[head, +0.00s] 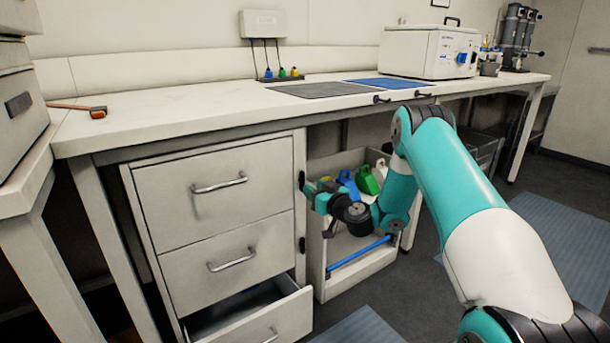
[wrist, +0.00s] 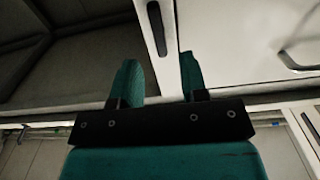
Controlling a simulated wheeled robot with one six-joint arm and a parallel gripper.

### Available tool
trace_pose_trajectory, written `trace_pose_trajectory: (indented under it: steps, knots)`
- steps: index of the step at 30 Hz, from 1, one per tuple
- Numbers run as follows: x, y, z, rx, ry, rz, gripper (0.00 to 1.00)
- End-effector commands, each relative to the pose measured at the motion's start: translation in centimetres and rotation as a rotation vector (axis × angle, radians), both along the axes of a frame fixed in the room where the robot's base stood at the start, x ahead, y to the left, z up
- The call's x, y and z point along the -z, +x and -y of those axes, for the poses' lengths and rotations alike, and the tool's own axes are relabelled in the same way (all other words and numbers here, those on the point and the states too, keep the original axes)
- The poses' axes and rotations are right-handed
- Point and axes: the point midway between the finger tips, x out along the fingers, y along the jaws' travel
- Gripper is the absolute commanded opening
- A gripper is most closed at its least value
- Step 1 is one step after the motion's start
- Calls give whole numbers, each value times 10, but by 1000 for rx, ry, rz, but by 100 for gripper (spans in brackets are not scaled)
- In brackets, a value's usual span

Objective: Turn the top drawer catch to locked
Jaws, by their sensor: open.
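The white drawer unit (head: 215,190) stands under the left end of the bench. The top drawer catch (head: 302,181) is a small dark upright bar on the unit's right edge, beside the top drawer (head: 170,190). My teal gripper (head: 315,194) is just right of this catch, in front of the side bin. In the wrist view, a dark elongated catch (wrist: 157,28) lies beyond my fingertips (wrist: 160,76), roughly in line with the gap between them. The fingers are apart with nothing between them. Contact with the catch cannot be told.
The lower catch (head: 302,245) is on the same edge. The bottom drawer (head: 290,318) is pulled partly out. An open white bin (head: 345,280) with coloured bottles (head: 367,180) and a blue bar (head: 360,252) stands right of the drawers, behind my gripper. The bench top (head: 200,107) is above.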

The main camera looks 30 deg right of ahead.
Motion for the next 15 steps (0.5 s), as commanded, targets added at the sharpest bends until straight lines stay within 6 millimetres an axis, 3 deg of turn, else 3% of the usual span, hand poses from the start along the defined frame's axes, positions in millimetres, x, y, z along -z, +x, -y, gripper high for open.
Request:
trace_pose_trajectory:
  steps: [6, 15]
  knots:
    - [0, 36, -2, -3, -2, 1, 40]
    - [1, 52, -1, 1, 2, -1, 40]
